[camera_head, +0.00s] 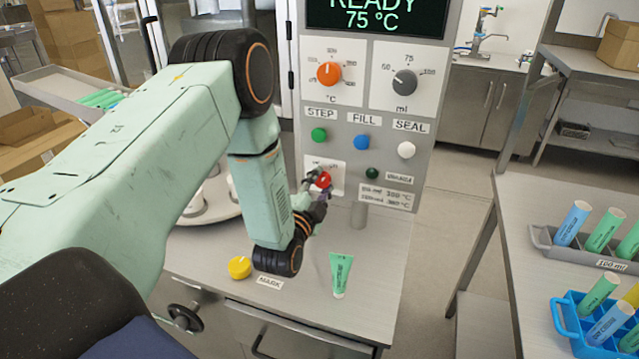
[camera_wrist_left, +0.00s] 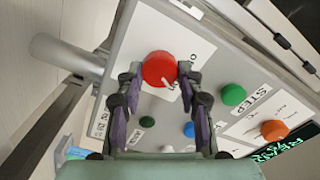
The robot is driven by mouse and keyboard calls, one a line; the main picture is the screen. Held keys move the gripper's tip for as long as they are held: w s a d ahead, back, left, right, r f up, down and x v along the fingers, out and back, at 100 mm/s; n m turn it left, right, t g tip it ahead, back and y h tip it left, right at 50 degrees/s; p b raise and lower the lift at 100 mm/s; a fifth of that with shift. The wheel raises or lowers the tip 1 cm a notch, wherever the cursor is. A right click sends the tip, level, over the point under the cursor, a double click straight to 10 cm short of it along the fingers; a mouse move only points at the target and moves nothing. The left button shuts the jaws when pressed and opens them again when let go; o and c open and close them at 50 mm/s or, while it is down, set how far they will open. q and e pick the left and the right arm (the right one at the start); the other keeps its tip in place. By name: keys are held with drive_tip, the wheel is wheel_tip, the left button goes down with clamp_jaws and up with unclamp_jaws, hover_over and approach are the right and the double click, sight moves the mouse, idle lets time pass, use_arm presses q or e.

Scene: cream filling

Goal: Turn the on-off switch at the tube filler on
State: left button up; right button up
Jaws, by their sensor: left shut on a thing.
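The tube filler's grey panel (camera_head: 428,148) stands upright at the centre of the head view. Its display (camera_head: 378,16) reads READY 75 °C. The on-off switch is a red round knob (camera_head: 323,180) on a white plate, low on the left of the panel. In the left wrist view the red knob (camera_wrist_left: 159,68) shows large, with a pale mark at its lower right edge. My left gripper (camera_wrist_left: 160,76) is shut on the knob, one finger on each side. In the head view my left gripper (camera_head: 317,188) partly hides the knob's label. My right gripper is not in view.
Green (camera_head: 319,135), blue (camera_head: 361,142) and white (camera_head: 406,149) buttons sit above the switch. An orange dial (camera_head: 328,73) and a grey dial (camera_head: 404,82) are higher. A green tube (camera_head: 340,274) and a yellow button (camera_head: 239,267) are on the worktop. Tube racks stand at right.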

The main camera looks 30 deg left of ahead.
use_arm(q)
drive_tip(key=shift+d, duration=0.1)
drive_tip(key=o, duration=1.2)
drive_tip(key=shift+r, duration=0.1)
drive_tip(key=shift+c, duration=0.2)
drive_tip(key=shift+s, duration=0.1)
drive_tip(key=v, duration=1.2)
